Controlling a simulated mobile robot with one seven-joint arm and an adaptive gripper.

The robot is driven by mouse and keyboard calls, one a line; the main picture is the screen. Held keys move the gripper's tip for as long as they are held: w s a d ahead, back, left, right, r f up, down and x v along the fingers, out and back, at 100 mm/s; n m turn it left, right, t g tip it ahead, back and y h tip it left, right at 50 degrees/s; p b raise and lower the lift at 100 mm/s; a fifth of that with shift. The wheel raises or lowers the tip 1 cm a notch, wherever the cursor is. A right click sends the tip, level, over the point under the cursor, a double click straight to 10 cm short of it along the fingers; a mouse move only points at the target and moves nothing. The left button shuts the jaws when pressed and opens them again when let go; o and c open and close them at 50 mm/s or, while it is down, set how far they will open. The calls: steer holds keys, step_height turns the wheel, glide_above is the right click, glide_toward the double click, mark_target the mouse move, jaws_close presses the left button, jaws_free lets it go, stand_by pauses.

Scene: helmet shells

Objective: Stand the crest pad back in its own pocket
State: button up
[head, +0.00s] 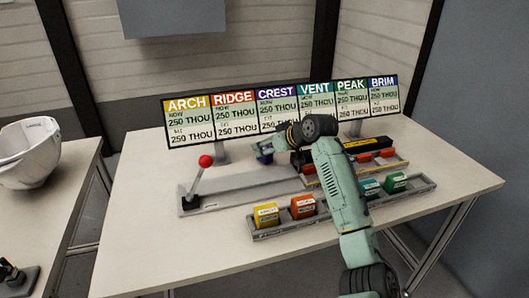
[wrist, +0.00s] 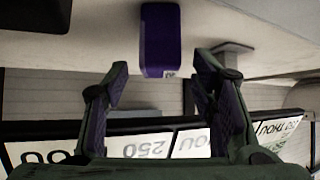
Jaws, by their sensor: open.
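The purple crest pad (wrist: 160,40) shows in the wrist view at the top middle, in the gap between my fingers but beyond their tips. My gripper (wrist: 163,68) is open, with a finger on each side and no visible contact. In the head view a small purple part of the pad (head: 264,158) shows beside my gripper, behind the grey plate; the rest is hidden. The front rack (head: 285,232) holds a yellow pad (head: 265,214), an orange-red pad (head: 303,206), a teal pad (head: 370,187) and a green pad (head: 396,182). My arm hides the rack's middle.
A sign board (head: 277,122) with coloured headings stands behind my gripper. A red-knobbed lever (head: 205,162) rises at the left of the grey plate (head: 235,190). A back tray (head: 398,161) holds red pieces. A white helmet shell (head: 30,155) sits on the left table.

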steer(key=c, duration=1.2)
jaws_close()
steer(key=shift+s+r, duration=0.1)
steer(key=shift+r, duration=0.05)
